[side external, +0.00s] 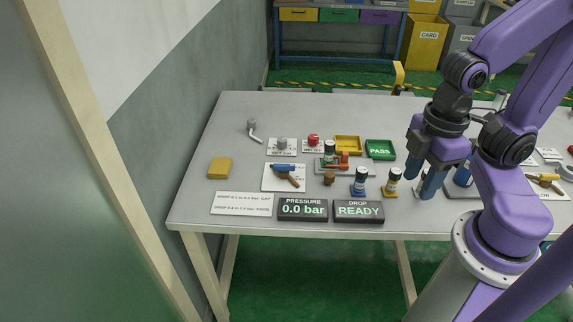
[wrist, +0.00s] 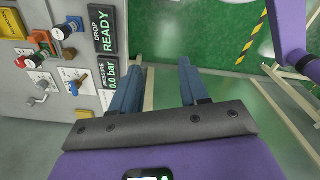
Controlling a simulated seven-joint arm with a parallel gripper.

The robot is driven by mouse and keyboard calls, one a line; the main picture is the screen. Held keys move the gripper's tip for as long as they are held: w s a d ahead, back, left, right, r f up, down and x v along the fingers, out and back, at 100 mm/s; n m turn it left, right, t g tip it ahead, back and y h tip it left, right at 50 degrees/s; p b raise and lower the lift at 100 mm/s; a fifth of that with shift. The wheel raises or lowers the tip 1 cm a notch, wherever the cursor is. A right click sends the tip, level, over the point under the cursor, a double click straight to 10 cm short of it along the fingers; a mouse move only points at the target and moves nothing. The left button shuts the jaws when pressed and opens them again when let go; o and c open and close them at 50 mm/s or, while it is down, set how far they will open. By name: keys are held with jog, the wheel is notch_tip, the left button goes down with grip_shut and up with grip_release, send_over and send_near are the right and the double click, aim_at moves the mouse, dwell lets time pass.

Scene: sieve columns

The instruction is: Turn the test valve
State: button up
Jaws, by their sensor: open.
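Several small fittings stand on the grey table, and their labels are too small to read, so I cannot tell for sure which is the test valve. A blue fitting with a brown lever (side external: 287,173) lies on a white plate; it also shows in the wrist view (wrist: 79,86). Behind it are a grey knob (side external: 282,143) and a red knob (side external: 313,140), each on a white plate. My gripper (side external: 422,180) is open, well to the right of these fittings. In the wrist view its fingers (wrist: 157,65) are apart with nothing between them.
A pressure display (side external: 303,208) reads 0.0 bar and a drop display (side external: 358,210) reads READY at the table's front edge. A yellow block (side external: 220,168) lies left. The table's back left is mostly clear.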

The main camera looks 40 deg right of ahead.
jog(key=o, duration=0.6)
jog(key=shift+w, duration=0.1)
jog(key=o, duration=0.4)
jog(key=w+a+m, duration=0.1)
jog(key=w+m, duration=0.1)
jog(key=w, duration=0.1)
jog(key=w+a+m, duration=0.2)
jog(key=w, duration=0.2)
jog(key=w+a+r+m, duration=0.1)
jog(key=w+m, duration=0.1)
jog(key=w, duration=0.2)
jog(key=shift+a, duration=0.4)
jog(key=shift+c, duration=0.2)
jog(key=m, duration=1.6)
send_over(284, 165)
notch_tip(284, 165, down, 7)
notch_tip(284, 165, down, 17)
jog(key=shift+r, duration=0.15)
jog(key=c, duration=1)
